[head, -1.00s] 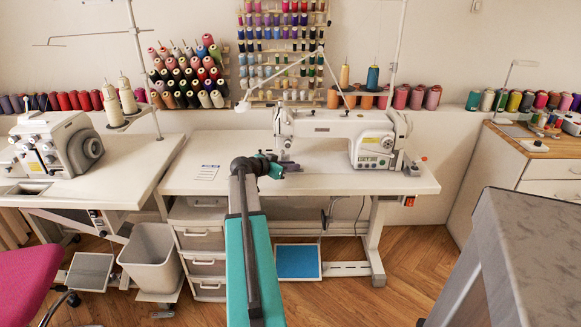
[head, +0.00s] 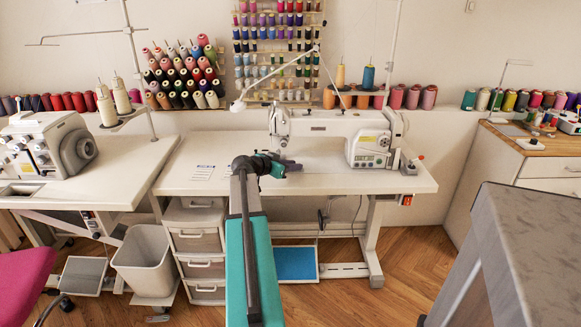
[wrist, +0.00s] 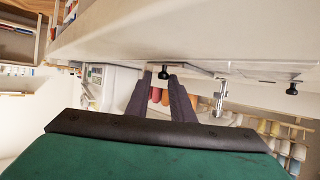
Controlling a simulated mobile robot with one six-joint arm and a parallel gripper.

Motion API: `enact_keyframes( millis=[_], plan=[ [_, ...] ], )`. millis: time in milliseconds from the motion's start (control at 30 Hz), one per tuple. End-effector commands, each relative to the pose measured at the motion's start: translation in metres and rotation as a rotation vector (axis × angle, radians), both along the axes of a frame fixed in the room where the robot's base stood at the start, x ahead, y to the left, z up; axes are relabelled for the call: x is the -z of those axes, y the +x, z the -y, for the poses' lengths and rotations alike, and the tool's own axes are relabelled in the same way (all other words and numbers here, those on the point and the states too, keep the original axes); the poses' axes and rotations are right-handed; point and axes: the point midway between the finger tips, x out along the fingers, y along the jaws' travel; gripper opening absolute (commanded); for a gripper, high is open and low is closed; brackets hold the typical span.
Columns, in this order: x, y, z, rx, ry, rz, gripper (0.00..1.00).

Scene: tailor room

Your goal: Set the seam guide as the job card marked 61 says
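The white sewing machine (head: 335,128) stands on its white table (head: 400,184). A small white card with print (head: 203,173) lies on the table left of the machine; its text is too small to read. My gripper (head: 298,165) is low at the machine's needle end. In the upside-down wrist view its two dark fingers (wrist: 160,76) are apart, with a small black knob (wrist: 163,73) showing between their tips. I cannot tell whether they touch it. A second black knob (wrist: 292,89) and the metal presser foot (wrist: 220,98) are to the right. I cannot make out which part is the seam guide.
Another machine (head: 48,145) stands on a table at the left. A grey bin (head: 145,262) is below, near the drawers. A grey-topped surface (head: 545,240) is close at the right. Thread cones line the back wall. The table's left part is mostly clear.

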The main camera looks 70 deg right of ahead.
Motion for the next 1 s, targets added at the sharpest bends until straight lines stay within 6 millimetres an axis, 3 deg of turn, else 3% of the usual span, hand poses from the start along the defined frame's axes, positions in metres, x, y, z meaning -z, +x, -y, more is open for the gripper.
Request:
enact_keyframes(
  millis=[567, 1000],
  plan=[
    [-0.003, 0.006, -0.008, -0.004, 0.000, 0.003, 0.30],
    [-0.026, 0.028, -0.061, -0.006, -0.001, 0.003, 0.30]
  ],
)
